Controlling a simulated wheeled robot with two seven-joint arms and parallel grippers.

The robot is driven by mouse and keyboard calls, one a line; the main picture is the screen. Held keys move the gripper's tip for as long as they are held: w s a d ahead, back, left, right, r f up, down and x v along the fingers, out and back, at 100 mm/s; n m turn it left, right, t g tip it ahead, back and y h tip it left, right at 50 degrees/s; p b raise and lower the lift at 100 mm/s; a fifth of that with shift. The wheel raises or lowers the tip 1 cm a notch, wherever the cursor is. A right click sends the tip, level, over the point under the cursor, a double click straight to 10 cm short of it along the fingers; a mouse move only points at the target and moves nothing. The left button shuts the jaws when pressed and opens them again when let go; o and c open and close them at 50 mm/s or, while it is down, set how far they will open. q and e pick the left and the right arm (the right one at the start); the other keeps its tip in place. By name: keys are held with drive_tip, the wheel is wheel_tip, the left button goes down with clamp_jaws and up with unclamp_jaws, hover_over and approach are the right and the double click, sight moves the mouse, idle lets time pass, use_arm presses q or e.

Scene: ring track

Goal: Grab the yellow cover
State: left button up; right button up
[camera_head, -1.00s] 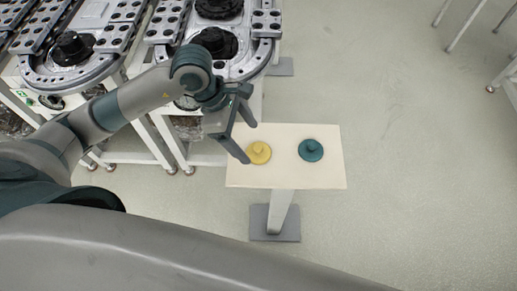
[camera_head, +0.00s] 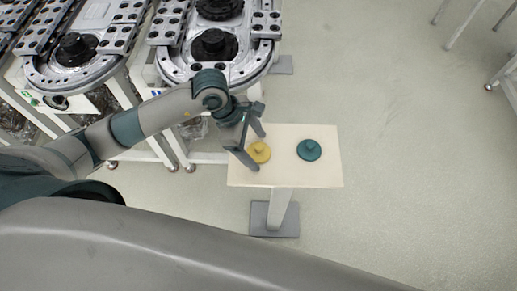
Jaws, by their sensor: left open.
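The yellow cover (camera_head: 260,153) is a round disc with a raised knob, lying on the left part of a small pale table (camera_head: 300,178). My left gripper (camera_head: 259,151) is open at the left edge of the table. One finger points down near the cover's left edge and the other is behind it; I cannot tell whether either touches the cover. A similar dark teal cover (camera_head: 309,150) lies on the table to the right, apart from the gripper. My right gripper is not in view.
Metal ring tracks (camera_head: 222,48) on white frames stand at the upper left, behind my left arm. The small table stands on one leg with a grey foot (camera_head: 274,219). White legs of other furniture (camera_head: 465,22) show at the upper right. The floor right of the table is clear.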

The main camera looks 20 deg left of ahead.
sight(260, 146)
use_arm(q)
drive_tip(key=c, duration=1.1)
drive_tip(key=shift+c, duration=0.2)
drive_tip(key=shift+r, duration=0.1)
drive_tip(key=shift+r, duration=0.4)
wheel_tip(260, 146, up, 3)
drive_tip(key=shift+w+f+b, duration=0.1)
drive_tip(key=shift+b, duration=0.85)
drive_tip(key=s+r+p, duration=0.7)
drive_tip(key=s+p, duration=0.3)
drive_tip(key=s, duration=0.1)
drive_tip(key=shift+s+d+r+p, duration=0.15)
drive_tip(key=shift+s+d+p, duration=0.25)
drive_tip(key=shift+d, duration=0.05)
